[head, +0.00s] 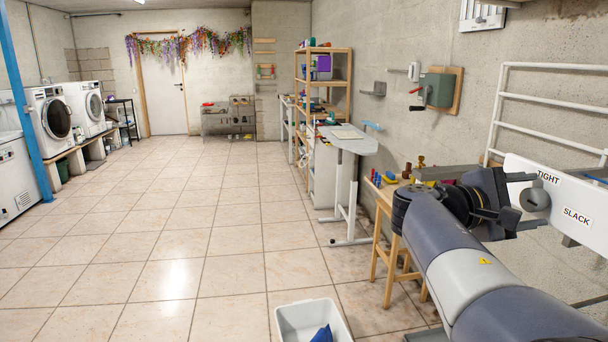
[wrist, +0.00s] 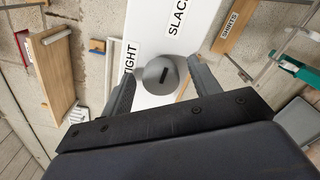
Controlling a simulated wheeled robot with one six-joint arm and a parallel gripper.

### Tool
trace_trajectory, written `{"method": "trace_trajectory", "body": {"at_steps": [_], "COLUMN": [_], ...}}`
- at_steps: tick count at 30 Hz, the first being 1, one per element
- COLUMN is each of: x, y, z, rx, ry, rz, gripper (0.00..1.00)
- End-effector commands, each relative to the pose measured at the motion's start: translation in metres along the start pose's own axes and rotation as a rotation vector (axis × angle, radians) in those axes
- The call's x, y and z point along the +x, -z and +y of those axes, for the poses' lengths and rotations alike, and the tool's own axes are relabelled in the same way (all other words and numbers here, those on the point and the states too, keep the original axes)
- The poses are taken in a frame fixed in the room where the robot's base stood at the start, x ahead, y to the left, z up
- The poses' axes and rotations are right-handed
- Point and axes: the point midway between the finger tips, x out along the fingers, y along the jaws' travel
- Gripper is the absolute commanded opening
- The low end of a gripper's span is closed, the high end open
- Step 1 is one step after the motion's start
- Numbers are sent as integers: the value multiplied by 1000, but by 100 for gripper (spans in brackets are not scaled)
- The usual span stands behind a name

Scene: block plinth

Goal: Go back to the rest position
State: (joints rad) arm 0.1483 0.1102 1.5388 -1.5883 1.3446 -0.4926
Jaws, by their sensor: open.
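My gripper (head: 522,203) is at the right of the head view, in front of a white box or panel (head: 520,165) marked TIGHT and SLACK. A round grey knob (head: 535,198) stands out from the panel. In the wrist view, my gripper (wrist: 162,68) has its two fingers apart, one on each side of the knob (wrist: 160,77). A gap shows between each finger and the knob. A dark slot marks the knob's face. The panel (wrist: 155,38) fills the upper middle of the wrist view. I cannot tell how deep the fingertips reach along the knob.
A wooden table (head: 385,208) with small coloured items stands beside my arm. A white rail rack (head: 550,99) is on the wall above. A white bin (head: 300,320) sits on the floor at the front. An ironing board (head: 350,142) stands farther back. The tiled floor (head: 170,220) at left is clear.

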Motion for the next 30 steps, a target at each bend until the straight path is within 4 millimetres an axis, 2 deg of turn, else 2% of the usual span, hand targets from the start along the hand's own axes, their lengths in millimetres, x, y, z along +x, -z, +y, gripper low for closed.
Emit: {"method": "trace_trajectory", "body": {"at_steps": [1,30], "x": [0,0], "y": [-3,-1], "z": [5,6], "rx": [-41,-858], "ry": [0,0], "rz": [0,0], "gripper": [58,58]}}
